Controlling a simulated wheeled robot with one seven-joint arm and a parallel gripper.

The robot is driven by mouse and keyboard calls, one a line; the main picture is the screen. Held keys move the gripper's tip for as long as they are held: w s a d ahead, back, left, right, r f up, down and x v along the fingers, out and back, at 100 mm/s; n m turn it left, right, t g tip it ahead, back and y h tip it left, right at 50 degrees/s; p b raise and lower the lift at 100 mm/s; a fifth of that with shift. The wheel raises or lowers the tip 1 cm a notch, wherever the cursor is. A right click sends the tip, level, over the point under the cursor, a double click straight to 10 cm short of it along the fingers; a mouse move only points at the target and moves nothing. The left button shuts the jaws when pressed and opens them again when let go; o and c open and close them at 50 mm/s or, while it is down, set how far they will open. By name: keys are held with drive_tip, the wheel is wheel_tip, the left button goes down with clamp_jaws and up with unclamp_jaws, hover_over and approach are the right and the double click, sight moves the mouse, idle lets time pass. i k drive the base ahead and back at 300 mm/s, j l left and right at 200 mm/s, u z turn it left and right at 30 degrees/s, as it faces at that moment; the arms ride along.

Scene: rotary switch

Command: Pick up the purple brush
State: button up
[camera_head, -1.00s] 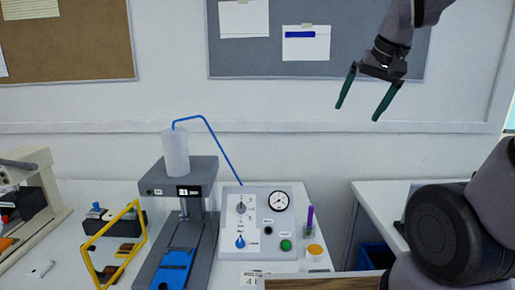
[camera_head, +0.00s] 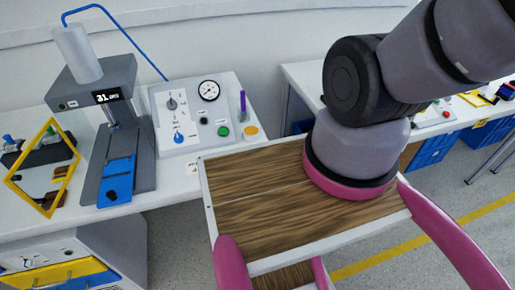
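The purple brush (camera_head: 243,104) stands upright at the right edge of the control panel. Its lower end is in or behind a small clear holder (camera_head: 242,117), and I cannot make out the bristles. The panel (camera_head: 185,138) is a light box with grey and blue knobs, a round gauge (camera_head: 209,90), and a green button (camera_head: 223,132). My gripper is outside this view. Only the lower links of my arm show, at the upper right, apart from the brush.
A yellow-orange round piece (camera_head: 250,131) lies just in front of the brush. A grey press-like device (camera_head: 110,80) with a white bottle (camera_head: 77,53) and blue tube stands left of the panel. A yellow frame (camera_head: 45,165) stands further left. A second bench (camera_head: 303,78) is at right.

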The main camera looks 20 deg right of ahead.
sight(242, 94)
drive_tip(key=k+j, duration=0.5)
drive_tip(key=j, duration=0.15)
drive_tip(key=k+j, duration=0.5)
drive_tip(key=j, duration=0.15)
drive_tip(key=j+z, duration=0.05)
